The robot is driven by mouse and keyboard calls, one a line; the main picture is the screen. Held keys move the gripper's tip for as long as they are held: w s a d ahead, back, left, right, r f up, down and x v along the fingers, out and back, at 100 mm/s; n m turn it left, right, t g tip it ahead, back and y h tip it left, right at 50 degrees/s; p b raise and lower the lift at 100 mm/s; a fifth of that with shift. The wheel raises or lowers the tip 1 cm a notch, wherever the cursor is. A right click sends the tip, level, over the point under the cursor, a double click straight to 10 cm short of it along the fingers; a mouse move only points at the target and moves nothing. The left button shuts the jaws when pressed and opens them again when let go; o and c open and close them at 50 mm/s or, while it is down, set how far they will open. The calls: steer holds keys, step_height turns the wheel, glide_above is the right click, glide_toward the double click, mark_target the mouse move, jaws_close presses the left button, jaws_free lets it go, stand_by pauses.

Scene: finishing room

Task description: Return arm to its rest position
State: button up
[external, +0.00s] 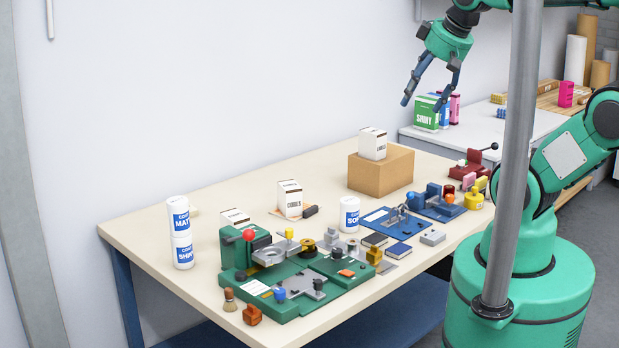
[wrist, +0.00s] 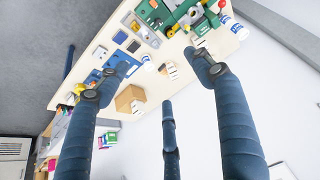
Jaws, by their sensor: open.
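My gripper (external: 427,92) is at the upper right in the external view, raised in the air above the back end of the cream table (external: 330,168). Its blue fingers are spread apart with nothing between them. In the wrist view the fingers of my gripper (wrist: 160,75) reach up the picture, well apart, with the table far below. My green arm stands at the right of the external view, partly hidden by a grey pole. The upper part of the arm is cut off by the top edge.
A cardboard box (external: 381,172) bears a white carton (external: 372,144). A green machine (external: 290,280), white cans (external: 350,214) and blue fixtures (external: 392,221) also stand on the table. A green box (external: 425,113) stands on a white table behind. The air around my gripper looks clear.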

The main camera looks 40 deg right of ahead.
step_height(320, 180, down, 9)
steer(key=b, duration=0.8)
